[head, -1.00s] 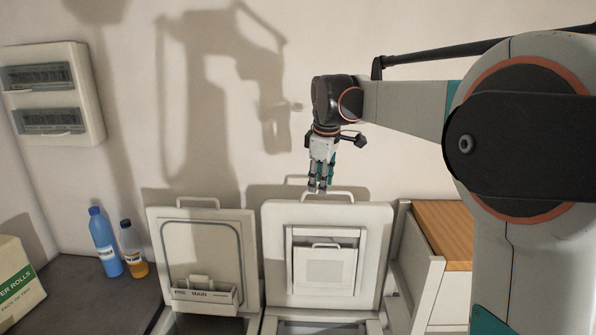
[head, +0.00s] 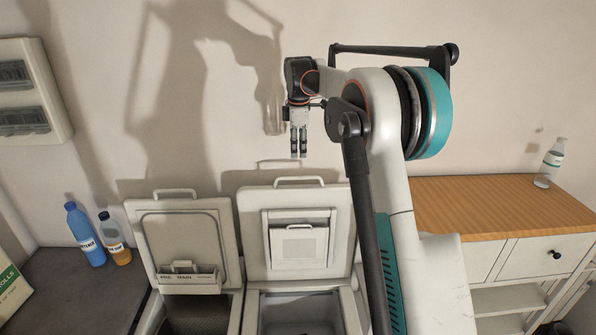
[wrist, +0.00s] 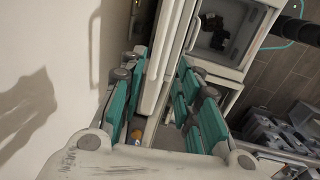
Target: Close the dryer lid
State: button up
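The dryer appears to be the right toploader, whose open lid (head: 340,220) stands upright against the wall with a filter-like panel on its inner face and a handle on its top edge. The left lid (head: 215,235), with a tray marked "MAIN", also stands open. My gripper (head: 299,155) points down just above the dryer lid's top handle, apparently apart from it. In the wrist view my gripper (wrist: 160,80) is open, fingers spread and empty. A pale lid edge (wrist: 163,60) shows between and beyond the fingers; its exact distance is unclear.
A dark counter with a blue bottle (head: 85,235) and an orange-filled bottle (head: 115,238) is at left. A wood-topped cabinet (head: 480,205) with a pump bottle (head: 551,163) stands at right. The open tub (head: 300,310) is below the dryer lid. The wall is close behind.

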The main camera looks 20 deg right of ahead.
aim_at(298, 178)
jog(key=f, duration=0.3)
jog(key=w+f+p, duration=0.1)
jog(key=f, duration=0.3)
jog(key=f+p, duration=0.1)
jog(key=f, duration=0.3)
jog(key=shift+w+d, duration=0.25)
jog(key=shift+d, duration=0.05)
grip_shut()
